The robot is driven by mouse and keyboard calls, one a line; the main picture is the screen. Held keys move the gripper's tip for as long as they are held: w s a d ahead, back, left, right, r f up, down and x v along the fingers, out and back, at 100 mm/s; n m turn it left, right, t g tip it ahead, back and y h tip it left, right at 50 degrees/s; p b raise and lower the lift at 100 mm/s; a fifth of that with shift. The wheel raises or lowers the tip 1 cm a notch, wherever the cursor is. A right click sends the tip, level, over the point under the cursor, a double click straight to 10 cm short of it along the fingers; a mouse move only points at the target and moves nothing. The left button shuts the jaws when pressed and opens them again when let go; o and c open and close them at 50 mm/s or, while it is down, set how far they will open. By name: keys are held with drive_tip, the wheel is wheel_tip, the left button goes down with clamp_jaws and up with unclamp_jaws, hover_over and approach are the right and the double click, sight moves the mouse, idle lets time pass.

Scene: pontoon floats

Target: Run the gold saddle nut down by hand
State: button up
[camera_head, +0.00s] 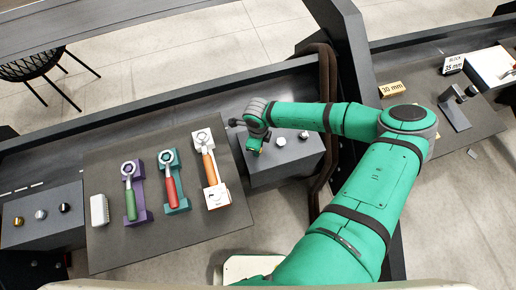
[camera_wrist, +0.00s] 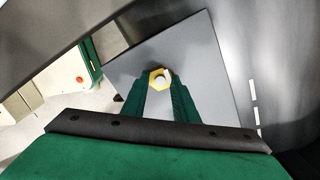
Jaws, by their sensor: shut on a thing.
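The gold saddle nut (camera_wrist: 153,78) is hexagonal and sits around a pale round stud end at the middle of the wrist view. My gripper (camera_wrist: 160,84) has its two green fingers shut on the nut from either side. In the head view my gripper (camera_head: 255,147) is over the left part of the right-hand grey block (camera_head: 284,172), with a small bit of gold showing at its tip. My wrist hides most of the nut there. How far down the stud the nut sits cannot be told.
Two silvery round pieces (camera_head: 281,141) stand on the same block. A dark board (camera_head: 150,243) at left bears green-, red- and orange-handled tools in holders and a white brush (camera_head: 99,210). A left block (camera_head: 44,235) carries gold, silver and black pieces. A dark post rises at right.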

drive_tip(key=m, duration=0.4)
drive_tip(key=shift+s+a+f+m, duration=0.1)
drive_tip(key=shift+s+m, duration=0.2)
drive_tip(key=shift+m, duration=0.1)
drive_tip(key=shift+a+m, duration=0.1)
drive_tip(key=shift+m, duration=0.9)
drive_tip(key=m, duration=0.7)
drive_tip(key=shift+w, duration=0.15)
drive_tip(key=o, duration=0.8)
drive_tip(key=shift+m, duration=0.3)
drive_tip(key=shift+o, duration=0.3)
drive_tip(key=shift+w, duration=0.1)
